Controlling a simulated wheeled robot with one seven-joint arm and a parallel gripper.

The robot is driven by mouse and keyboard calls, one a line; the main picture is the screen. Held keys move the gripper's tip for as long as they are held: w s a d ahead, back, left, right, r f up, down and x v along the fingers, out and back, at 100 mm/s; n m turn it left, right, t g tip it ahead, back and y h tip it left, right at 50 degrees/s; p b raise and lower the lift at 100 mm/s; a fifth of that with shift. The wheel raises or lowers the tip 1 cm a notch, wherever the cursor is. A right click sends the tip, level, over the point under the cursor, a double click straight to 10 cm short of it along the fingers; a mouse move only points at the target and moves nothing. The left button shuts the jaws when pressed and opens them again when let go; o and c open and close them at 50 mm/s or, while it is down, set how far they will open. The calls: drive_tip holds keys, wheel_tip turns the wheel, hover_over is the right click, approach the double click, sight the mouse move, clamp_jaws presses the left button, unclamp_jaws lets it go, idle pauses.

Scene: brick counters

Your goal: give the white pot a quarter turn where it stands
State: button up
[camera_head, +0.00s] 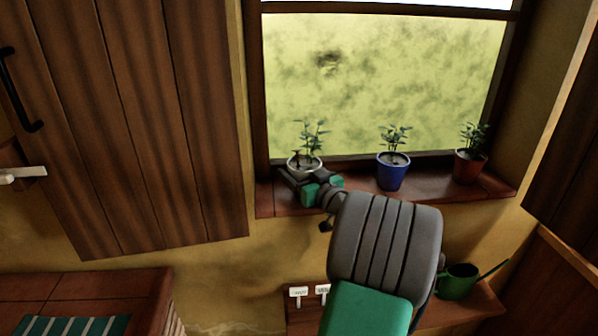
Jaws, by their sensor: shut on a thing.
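The white pot (292,161) stands on the left part of the window sill and holds a small leafy plant (314,132). My gripper (296,172) reaches it from the front right and is shut on it near the rim. My gripper and wrist hide most of the pot's front and lower side, so I cannot tell exactly where the fingers touch. The pot looks upright.
On the brick sill (430,192), a blue pot (392,177) stands right of the white pot, and a red-brown pot (469,168) stands farther right. A wooden shutter (150,120) is close on the left. A green watering can (459,282) stands lower right.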

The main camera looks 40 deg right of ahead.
drive_tip(key=shift+r, duration=0.1)
drive_tip(key=o, duration=2.1)
